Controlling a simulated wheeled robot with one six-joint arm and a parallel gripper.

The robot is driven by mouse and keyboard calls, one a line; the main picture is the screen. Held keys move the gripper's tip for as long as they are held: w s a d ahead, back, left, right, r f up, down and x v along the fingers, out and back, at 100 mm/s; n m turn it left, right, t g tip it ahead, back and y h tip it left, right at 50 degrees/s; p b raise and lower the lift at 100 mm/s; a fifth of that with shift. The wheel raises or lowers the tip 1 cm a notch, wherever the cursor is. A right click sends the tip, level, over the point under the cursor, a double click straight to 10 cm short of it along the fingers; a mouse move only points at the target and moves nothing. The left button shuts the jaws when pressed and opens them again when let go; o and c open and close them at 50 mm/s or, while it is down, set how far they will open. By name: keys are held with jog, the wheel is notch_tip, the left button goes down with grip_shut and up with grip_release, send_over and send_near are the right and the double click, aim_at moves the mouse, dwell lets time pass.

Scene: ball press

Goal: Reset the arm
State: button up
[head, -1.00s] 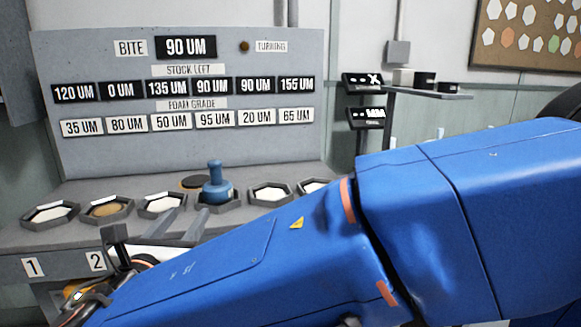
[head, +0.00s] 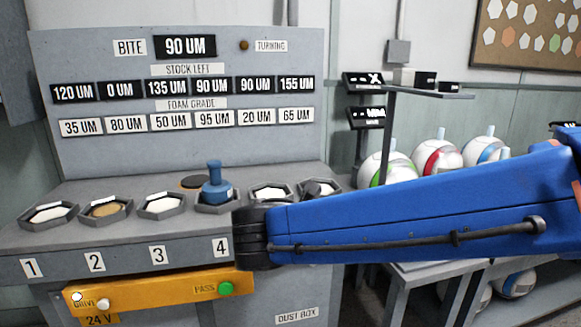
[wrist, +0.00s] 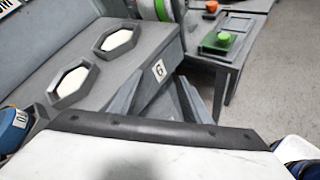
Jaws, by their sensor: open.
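My blue arm (head: 400,215) reaches in from the right in the head view, with its dark joint end (head: 255,238) in front of the bench's right part. In the wrist view my gripper (wrist: 160,97) shows as two grey fingers apart with nothing between them, over the bench corner by label 6. A white surface with a dark edge fills the bottom of that view. In the head view my gripper is mostly hidden behind the arm. A blue knobbed tool (head: 216,185) stands upright in tray 4.
The grey bench (head: 120,250) carries a row of hexagonal trays and an upright sign panel (head: 180,145). An orange control bar (head: 160,290) is on its front. White balls with coloured bands (head: 437,157) sit at right.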

jog(key=s+d+f+m+g, duration=0.3)
jog(key=d+m, duration=0.2)
jog(key=d, duration=0.3)
jog(key=s+d+f+m+g, duration=0.2)
jog(key=s+d+f+m, duration=0.15)
jog(key=d, duration=0.45)
jog(key=s+d+f+m+y, duration=0.2)
jog(key=s+d+m+y, duration=0.1)
jog(key=s+m, duration=0.3)
jog(key=s+d+f+m+g+y, duration=0.1)
jog(key=s+d+f+m+y, duration=0.2)
jog(key=s+m, duration=0.4)
jog(key=m, duration=0.3)
jog(key=shift+f, duration=0.25)
